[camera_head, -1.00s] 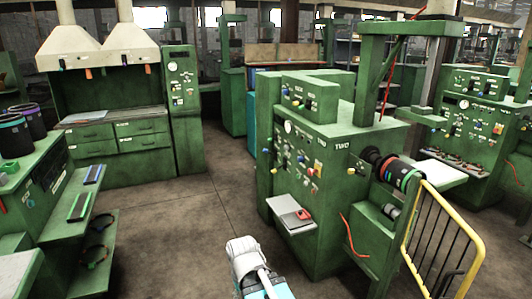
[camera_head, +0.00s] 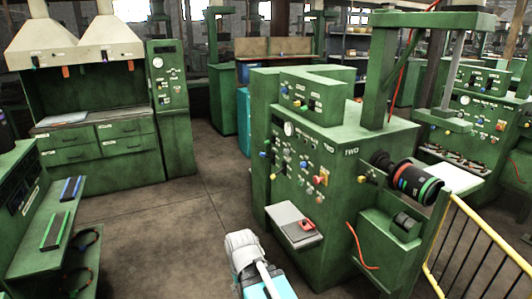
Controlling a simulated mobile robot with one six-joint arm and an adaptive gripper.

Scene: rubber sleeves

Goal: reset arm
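Part of my arm (camera_head: 255,262), grey and white with a light blue section, shows at the bottom middle of the head view. It is over the bare floor, left of the green machine marked TWO (camera_head: 330,170). My gripper's fingers cannot be made out, so its opening is not visible. A dark sleeve with coloured bands (camera_head: 415,183) sits on the roller at the right side of machine TWO.
A yellow railing (camera_head: 485,240) stands at the lower right. A green bench with shelves (camera_head: 40,235) is at the left, and a hooded green station (camera_head: 95,130) stands behind it. The floor (camera_head: 185,225) between them is clear.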

